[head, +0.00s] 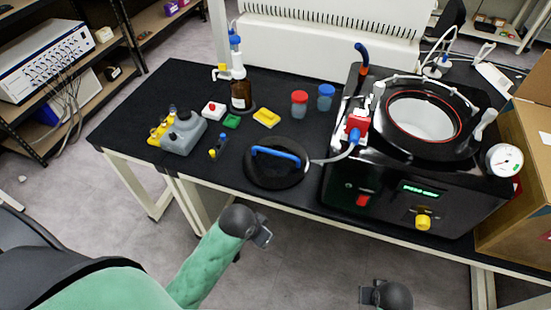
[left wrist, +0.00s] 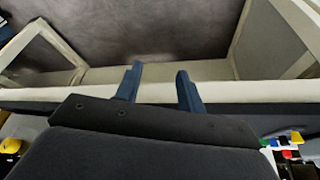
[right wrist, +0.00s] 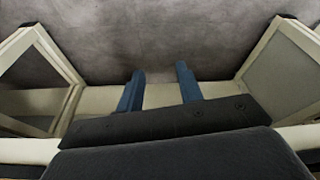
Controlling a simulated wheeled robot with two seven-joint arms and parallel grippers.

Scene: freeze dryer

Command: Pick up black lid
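The black lid (head: 265,172) is a round disc with a blue handle (head: 276,153) across its top. It lies flat on the black table, left of the freeze dryer, in the head view. My left gripper (head: 263,237) is in front of the table edge, below the lid and apart from it. In the left wrist view its two blue fingers (left wrist: 157,84) are spread with nothing between them. My right gripper (head: 368,294) is at the bottom of the head view, away from the table. In the right wrist view its fingers (right wrist: 159,87) are also spread and empty.
The freeze dryer (head: 365,195) with an open round chamber (head: 422,117) stands right of the lid. A cardboard box (head: 520,180) is at right.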

